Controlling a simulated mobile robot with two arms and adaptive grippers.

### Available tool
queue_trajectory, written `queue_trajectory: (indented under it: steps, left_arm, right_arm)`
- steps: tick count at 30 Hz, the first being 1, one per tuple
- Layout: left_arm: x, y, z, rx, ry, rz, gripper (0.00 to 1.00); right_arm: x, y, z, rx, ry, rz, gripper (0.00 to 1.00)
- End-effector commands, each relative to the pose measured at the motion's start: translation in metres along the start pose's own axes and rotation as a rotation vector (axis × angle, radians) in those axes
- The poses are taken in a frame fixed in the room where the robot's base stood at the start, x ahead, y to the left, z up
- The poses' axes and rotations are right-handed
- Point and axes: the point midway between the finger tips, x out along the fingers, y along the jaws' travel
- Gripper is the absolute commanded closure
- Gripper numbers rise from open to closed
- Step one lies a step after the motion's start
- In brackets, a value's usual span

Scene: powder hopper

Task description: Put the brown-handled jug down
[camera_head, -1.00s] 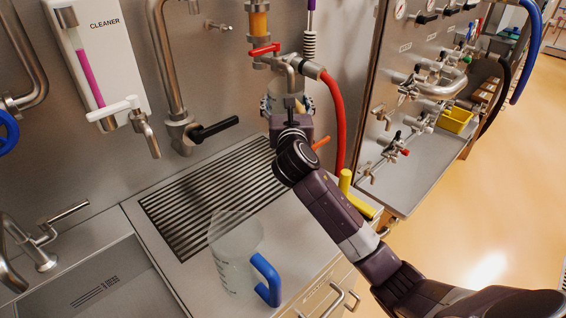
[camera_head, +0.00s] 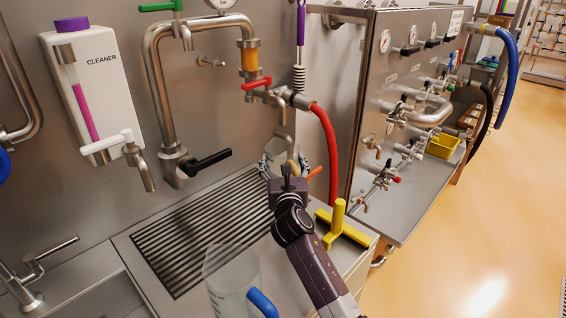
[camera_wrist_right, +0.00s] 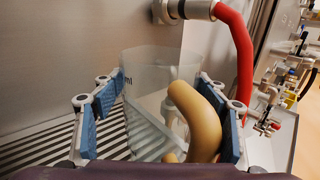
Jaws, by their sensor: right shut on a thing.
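The brown-handled jug is a clear jug (camera_wrist_right: 146,72) with a tan-brown curved handle (camera_wrist_right: 200,120), upright in the right wrist view. My right gripper (camera_head: 283,162) is shut on it, with blue finger pads on both sides of the jug, the handle facing the wrist. In the head view the jug is mostly hidden behind the gripper, below the red-handled tap (camera_head: 262,84) and near the right end of the slatted drain grate (camera_head: 200,225). I cannot tell whether its base touches the surface. My left gripper is not in view.
A clear jug with a blue handle (camera_head: 262,303) stands on the counter in front of the grate. A red hose (camera_head: 329,150) hangs right of the gripper. A black-handled tap (camera_head: 205,163) is at left.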

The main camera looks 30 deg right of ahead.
Motion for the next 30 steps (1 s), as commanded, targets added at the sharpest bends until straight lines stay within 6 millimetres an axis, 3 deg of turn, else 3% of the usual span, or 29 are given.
queue_trajectory:
  steps: [9,10,14,25,30]
  left_arm:
    - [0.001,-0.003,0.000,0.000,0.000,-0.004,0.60]
    - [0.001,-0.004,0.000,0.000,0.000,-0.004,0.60]
    - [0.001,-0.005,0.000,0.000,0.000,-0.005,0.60]
    - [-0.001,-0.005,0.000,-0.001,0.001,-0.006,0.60]
    - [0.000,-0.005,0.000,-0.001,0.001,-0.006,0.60]
  right_arm:
    - [0.000,0.000,-0.002,-0.001,-0.002,0.000,0.75]
    - [0.000,0.000,-0.002,0.000,-0.001,0.000,0.30]
    - [0.000,0.000,-0.001,0.000,-0.001,0.000,0.16]
    - [-0.001,0.000,0.002,0.001,-0.001,0.000,0.16]
    - [-0.020,0.000,0.001,-0.001,-0.001,0.001,0.16]
